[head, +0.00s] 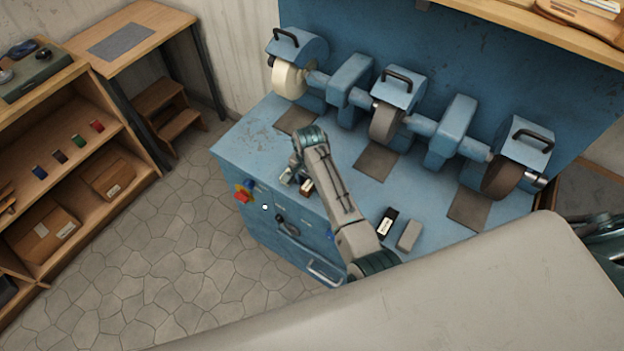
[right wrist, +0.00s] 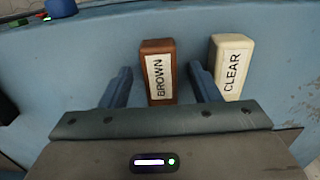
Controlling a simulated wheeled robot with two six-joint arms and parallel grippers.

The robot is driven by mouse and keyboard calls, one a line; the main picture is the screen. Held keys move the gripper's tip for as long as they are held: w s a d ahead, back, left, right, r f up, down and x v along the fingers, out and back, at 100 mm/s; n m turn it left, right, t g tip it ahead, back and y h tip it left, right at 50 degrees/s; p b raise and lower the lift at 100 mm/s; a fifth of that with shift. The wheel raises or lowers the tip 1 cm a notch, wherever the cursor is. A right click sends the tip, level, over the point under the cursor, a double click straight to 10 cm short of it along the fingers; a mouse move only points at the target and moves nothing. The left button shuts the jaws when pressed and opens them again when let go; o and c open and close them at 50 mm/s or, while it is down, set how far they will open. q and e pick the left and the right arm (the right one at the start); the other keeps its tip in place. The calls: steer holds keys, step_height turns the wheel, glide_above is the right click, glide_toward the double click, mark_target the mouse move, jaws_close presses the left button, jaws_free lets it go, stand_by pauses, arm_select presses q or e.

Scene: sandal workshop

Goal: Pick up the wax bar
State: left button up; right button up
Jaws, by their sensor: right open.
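A brown bar labelled BROWN (right wrist: 160,78) stands on the blue bench top in the right wrist view, and it also shows in the head view (head: 307,187). A cream bar labelled CLEAR (right wrist: 232,65) stands to its right. My right gripper (right wrist: 160,88) is open, with its blue fingers on either side of the brown bar and gaps visible between. In the head view my right arm reaches over the bench and partly hides the gripper and the bars. My left gripper is not in view.
The blue bench (head: 250,145) carries a row of grinding and polishing wheels at the back. A black labelled block (head: 387,221) and a grey block (head: 409,235) lie nearer the right. A wooden shelf (head: 95,160) stands at the left, with open floor between.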

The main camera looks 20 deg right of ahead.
steer(key=c, duration=1.1)
steer(key=shift+o, duration=0.2)
steer(key=shift+w+r, duration=0.1)
steer(key=shift+w, duration=0.05)
